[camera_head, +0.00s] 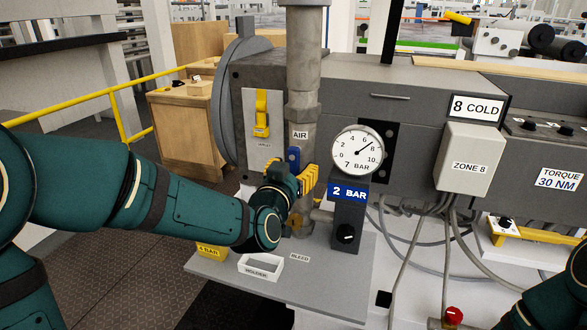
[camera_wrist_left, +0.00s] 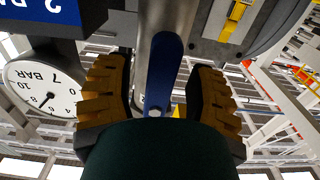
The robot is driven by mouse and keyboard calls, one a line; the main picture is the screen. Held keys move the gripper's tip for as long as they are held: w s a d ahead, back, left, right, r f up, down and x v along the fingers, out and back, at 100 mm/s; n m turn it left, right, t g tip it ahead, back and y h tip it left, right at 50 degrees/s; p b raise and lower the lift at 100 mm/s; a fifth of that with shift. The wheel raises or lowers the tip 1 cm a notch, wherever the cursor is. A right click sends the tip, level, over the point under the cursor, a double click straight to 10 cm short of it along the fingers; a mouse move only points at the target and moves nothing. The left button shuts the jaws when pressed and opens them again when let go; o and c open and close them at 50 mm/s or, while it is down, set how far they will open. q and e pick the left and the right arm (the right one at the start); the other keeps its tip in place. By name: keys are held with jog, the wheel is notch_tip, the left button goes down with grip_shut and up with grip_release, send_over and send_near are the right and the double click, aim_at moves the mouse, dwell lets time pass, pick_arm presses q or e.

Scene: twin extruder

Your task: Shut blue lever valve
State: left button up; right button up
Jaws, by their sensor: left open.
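The blue lever (camera_head: 293,157) of the valve sits on the grey vertical air pipe (camera_head: 302,80), just below the AIR label. In the left wrist view the lever (camera_wrist_left: 164,75) lies lengthwise along the pipe, between my two yellow-brown finger pads. My left gripper (camera_head: 297,181) is at the lever, with one yellow finger showing to its right. It is open, with a finger on each side and gaps to the lever in the left wrist view. The gripper hides the lever's lower part in the head view. My right gripper is out of view.
A dial gauge (camera_head: 357,150) and a 2 BAR post (camera_head: 348,222) with a black knob stand close right of the gripper. A yellow handle (camera_head: 261,113) is on the panel behind. A white holder tray (camera_head: 260,267) sits on the grey shelf (camera_head: 330,285) below.

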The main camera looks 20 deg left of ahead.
pick_arm(q)
jog(key=shift+w, duration=0.1)
grip_shut()
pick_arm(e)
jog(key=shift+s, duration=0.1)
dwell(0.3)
